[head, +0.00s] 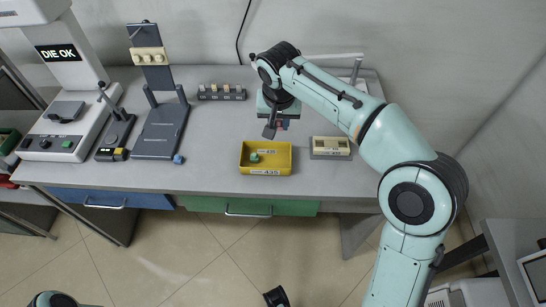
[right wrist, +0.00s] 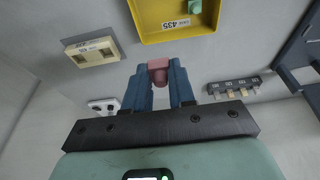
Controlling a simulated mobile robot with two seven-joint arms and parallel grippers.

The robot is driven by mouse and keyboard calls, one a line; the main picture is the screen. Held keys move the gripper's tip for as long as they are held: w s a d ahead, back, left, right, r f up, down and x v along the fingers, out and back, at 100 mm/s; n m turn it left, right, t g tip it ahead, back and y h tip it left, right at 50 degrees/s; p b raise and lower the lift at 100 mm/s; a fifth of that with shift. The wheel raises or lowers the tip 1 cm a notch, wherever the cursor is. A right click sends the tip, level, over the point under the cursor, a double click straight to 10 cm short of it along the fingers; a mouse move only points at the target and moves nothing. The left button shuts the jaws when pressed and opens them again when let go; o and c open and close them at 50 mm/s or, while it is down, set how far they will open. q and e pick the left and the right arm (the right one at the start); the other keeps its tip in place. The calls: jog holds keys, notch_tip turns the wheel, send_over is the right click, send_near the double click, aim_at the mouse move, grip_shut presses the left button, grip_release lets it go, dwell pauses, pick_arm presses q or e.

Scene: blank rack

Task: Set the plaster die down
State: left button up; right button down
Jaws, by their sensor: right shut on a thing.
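The plaster die, a small pink piece (right wrist: 158,66), is held between the blue fingertips of my right gripper (right wrist: 158,80) in the right wrist view. In the head view my right gripper (head: 280,124) points down over the bench behind the yellow tray, and only a speck of pink shows at its tips. I cannot tell whether the die touches the bench. The yellow tray (head: 245,163), labelled 435, holds a small green piece (head: 254,157). A beige block (head: 331,147) with a recess stands right of the tray; it also shows in the right wrist view (right wrist: 92,51).
A dark rack (head: 221,95) with several small pieces stands at the back. A dark stand (head: 160,135) and a white machine (head: 70,130) with a "DIE OK" screen (head: 57,52) are at the left.

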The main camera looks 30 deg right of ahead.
aim_at(278, 161)
pick_arm(q)
jog(key=f+b, duration=0.1)
jog(key=w+f+b, duration=0.1)
jog(key=b, duration=0.1)
jog(key=shift+w+f, duration=0.15)
jog(key=shift+f, duration=0.25)
pick_arm(e)
notch_tip(278, 161, down, 15)
jog(key=shift+r, duration=0.2)
jog(key=shift+f, duration=0.2)
jog(key=c, duration=1.2)
grip_release()
pick_arm(q)
jog(key=shift+w+f+t, duration=0.1)
jog(key=shift+t, duration=0.2)
pick_arm(e)
jog(key=shift+r, duration=0.2)
pick_arm(q)
jog(key=shift+s+r+p, duration=0.3)
jog(key=shift+r+p, duration=0.25)
jog(key=shift+p, duration=0.05)
jog(key=shift+s+r+p, duration=0.25)
jog(key=shift+r+p, duration=0.25)
jog(key=shift+p, duration=0.1)
pick_arm(e)
jog(key=v, duration=1.2)
jog(key=shift+w, duration=0.1)
